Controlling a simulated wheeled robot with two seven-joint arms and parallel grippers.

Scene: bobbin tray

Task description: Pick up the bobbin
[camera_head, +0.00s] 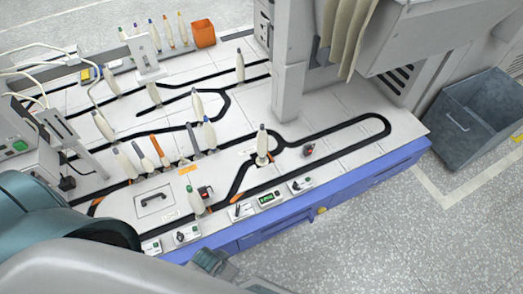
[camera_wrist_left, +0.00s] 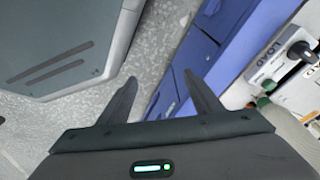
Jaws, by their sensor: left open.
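Several bobbins stand upright on pegs along the black track on the white table; the task does not say which one is meant. One white bobbin with a dark tip (camera_head: 262,143) stands alone by the track loop, and a green-tipped bobbin (camera_head: 195,201) stands near the front edge. My left gripper (camera_wrist_left: 160,98) is open in the left wrist view, with nothing between its fingers. It points down past the table's blue front, over the floor. In the head view, my arm covers the lower left. My right gripper is not in view.
The blue table front (camera_wrist_left: 195,50) is close to the left gripper. Small control boxes with knobs (camera_head: 300,185) line the front edge. A grey machine column (camera_head: 291,75) rises at the back. An orange box (camera_head: 203,34) stands far back, a grey bin (camera_head: 475,120) at right.

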